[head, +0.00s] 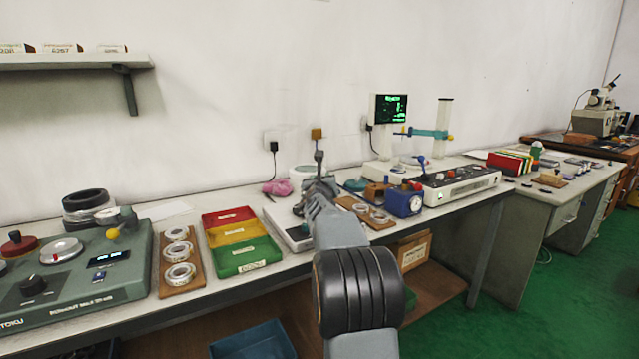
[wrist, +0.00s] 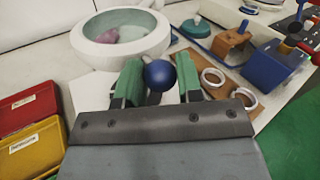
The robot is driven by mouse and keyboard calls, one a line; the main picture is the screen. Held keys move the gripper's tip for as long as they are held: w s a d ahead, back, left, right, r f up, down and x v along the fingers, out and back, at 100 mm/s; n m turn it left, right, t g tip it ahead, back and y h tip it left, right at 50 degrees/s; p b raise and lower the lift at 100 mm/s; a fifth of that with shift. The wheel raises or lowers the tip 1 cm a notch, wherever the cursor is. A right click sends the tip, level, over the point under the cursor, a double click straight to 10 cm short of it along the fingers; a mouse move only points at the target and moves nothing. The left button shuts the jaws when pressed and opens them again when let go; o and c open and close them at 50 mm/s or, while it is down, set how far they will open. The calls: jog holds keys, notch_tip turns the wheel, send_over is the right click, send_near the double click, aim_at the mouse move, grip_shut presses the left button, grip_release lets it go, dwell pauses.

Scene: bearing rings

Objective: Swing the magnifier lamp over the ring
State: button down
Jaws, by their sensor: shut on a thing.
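My gripper (wrist: 159,73) has its green fingers on either side of a blue ball knob (wrist: 160,76) in the wrist view and is shut on it. A thick white ring-shaped head (wrist: 83,50), apparently the magnifier lamp, is just beyond the fingers; pink and grey shapes show inside it. In the head view this white head (head: 302,170) is partly hidden behind my gripper (head: 318,185). Bearing rings (wrist: 213,77) lie on a brown board right of my gripper. More rings (head: 180,275) lie on a board at left. Which ring is meant, I cannot tell.
Red, yellow and green bins (head: 240,259) stand left of my arm. A blue device (head: 403,203) and a white control box (head: 460,187) stand to the right. A pink cloth (head: 277,187) lies near the wall. A grey machine (head: 75,275) fills the left end of the bench.

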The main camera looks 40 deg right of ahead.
jog(key=c, duration=0.8)
grip_release()
jog(key=shift+s+d+r+h, duration=0.2)
jog(key=shift+s+d+h, duration=0.15)
jog(key=shift+d, duration=0.2)
jog(key=shift+c, duration=0.2)
jog(key=shift+o, duration=0.3)
jog(key=shift+w+a+f, duration=0.1)
jog(key=shift+w+f, duration=0.05)
jog(key=shift+f, duration=0.05)
jog(key=shift+a, duration=0.1)
jog(key=v, duration=1.3)
jog(key=shift+s+r+b, duration=0.3)
jog(key=shift+s+b, duration=0.1)
jog(key=shift+b, duration=0.05)
jog(key=shift+a, duration=0.15)
